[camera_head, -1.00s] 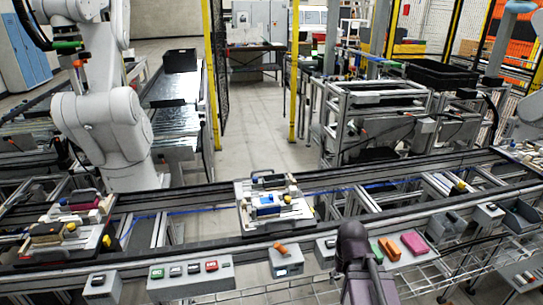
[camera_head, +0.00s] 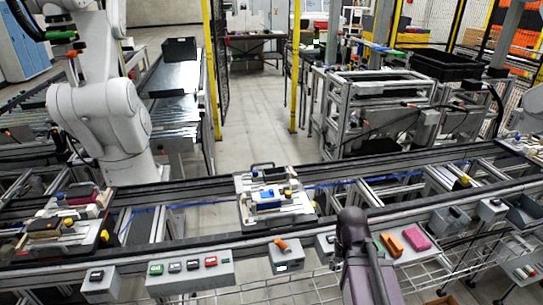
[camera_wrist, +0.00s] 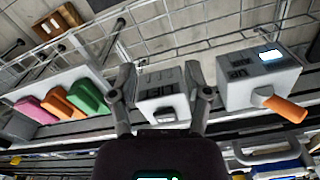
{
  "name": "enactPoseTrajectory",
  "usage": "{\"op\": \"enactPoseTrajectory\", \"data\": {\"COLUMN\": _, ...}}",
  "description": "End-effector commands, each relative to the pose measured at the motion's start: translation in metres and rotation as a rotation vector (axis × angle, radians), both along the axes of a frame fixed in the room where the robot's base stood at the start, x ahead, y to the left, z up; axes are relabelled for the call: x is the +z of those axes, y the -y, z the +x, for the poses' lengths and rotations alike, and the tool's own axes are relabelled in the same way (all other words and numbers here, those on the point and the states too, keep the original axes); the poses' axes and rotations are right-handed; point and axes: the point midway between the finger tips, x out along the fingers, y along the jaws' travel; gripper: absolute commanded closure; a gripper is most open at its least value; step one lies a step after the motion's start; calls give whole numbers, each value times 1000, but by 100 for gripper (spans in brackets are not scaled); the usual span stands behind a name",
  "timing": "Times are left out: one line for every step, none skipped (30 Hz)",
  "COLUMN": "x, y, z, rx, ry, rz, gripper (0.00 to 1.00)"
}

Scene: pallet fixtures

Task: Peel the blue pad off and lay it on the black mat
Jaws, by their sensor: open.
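A blue pad (camera_head: 267,194) lies on a white fixture pallet (camera_head: 290,217) at the middle of the conveyor. Blue also shows at the lower right edge of the wrist view (camera_wrist: 282,172), partly cut off. My gripper (camera_wrist: 161,95) is open and empty, its two fingers apart in the wrist view. Beyond the fingers is a grey box with a black button (camera_wrist: 163,112). In the head view my dark arm is in front of the rail, right of the pallet, and its fingers cannot be made out. I cannot surely pick out the black mat.
Green (camera_wrist: 88,95), orange (camera_wrist: 62,105) and pink (camera_wrist: 35,110) blocks lie on a pale holder. A grey box (camera_head: 287,262) with an orange handle stands on the front rail. Another loaded pallet (camera_head: 50,240) is at left. Wire mesh lies below the rail.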

Motion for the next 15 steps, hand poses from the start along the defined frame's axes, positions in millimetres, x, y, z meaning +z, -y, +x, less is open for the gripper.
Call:
{"op": "enactPoseTrajectory", "data": {"x": 8, "y": -3, "z": 8, "rx": 5, "ry": 0, "rz": 0, "gripper": 37}}
{"op": "enactPoseTrajectory", "data": {"x": 11, "y": -5, "z": 12, "rx": 9, "ry": 0, "rz": 0, "gripper": 37}}
{"op": "enactPoseTrajectory", "data": {"x": 16, "y": -8, "z": 18, "rx": 14, "ry": 0, "rz": 0, "gripper": 37}}
{"op": "enactPoseTrajectory", "data": {"x": 20, "y": -10, "z": 23, "rx": 18, "ry": 0, "rz": 0, "gripper": 37}}
{"op": "enactPoseTrajectory", "data": {"x": 24, "y": -13, "z": 28, "rx": 23, "ry": 0, "rz": 0, "gripper": 37}}
{"op": "enactPoseTrajectory", "data": {"x": 31, "y": -17, "z": 36, "rx": 30, "ry": 0, "rz": 0, "gripper": 37}}
{"op": "enactPoseTrajectory", "data": {"x": 36, "y": -21, "z": 43, "rx": 36, "ry": 0, "rz": 0, "gripper": 37}}
{"op": "enactPoseTrajectory", "data": {"x": 41, "y": -25, "z": 49, "rx": 43, "ry": 0, "rz": 0, "gripper": 37}}
{"op": "enactPoseTrajectory", "data": {"x": 49, "y": -30, "z": 59, "rx": 54, "ry": 0, "rz": 0, "gripper": 37}}
{"op": "enactPoseTrajectory", "data": {"x": 55, "y": -34, "z": 66, "rx": 62, "ry": 0, "rz": 0, "gripper": 37}}
{"op": "enactPoseTrajectory", "data": {"x": 61, "y": -39, "z": 73, "rx": 70, "ry": 0, "rz": 0, "gripper": 37}}
{"op": "enactPoseTrajectory", "data": {"x": 69, "y": -46, "z": 83, "rx": 80, "ry": 0, "rz": 0, "gripper": 37}}
{"op": "enactPoseTrajectory", "data": {"x": 75, "y": -51, "z": 91, "rx": 87, "ry": 0, "rz": 0, "gripper": 37}}
{"op": "enactPoseTrajectory", "data": {"x": 81, "y": -56, "z": 98, "rx": 94, "ry": 0, "rz": 0, "gripper": 37}}
{"op": "enactPoseTrajectory", "data": {"x": 89, "y": -64, "z": 108, "rx": 104, "ry": 0, "rz": 0, "gripper": 37}}
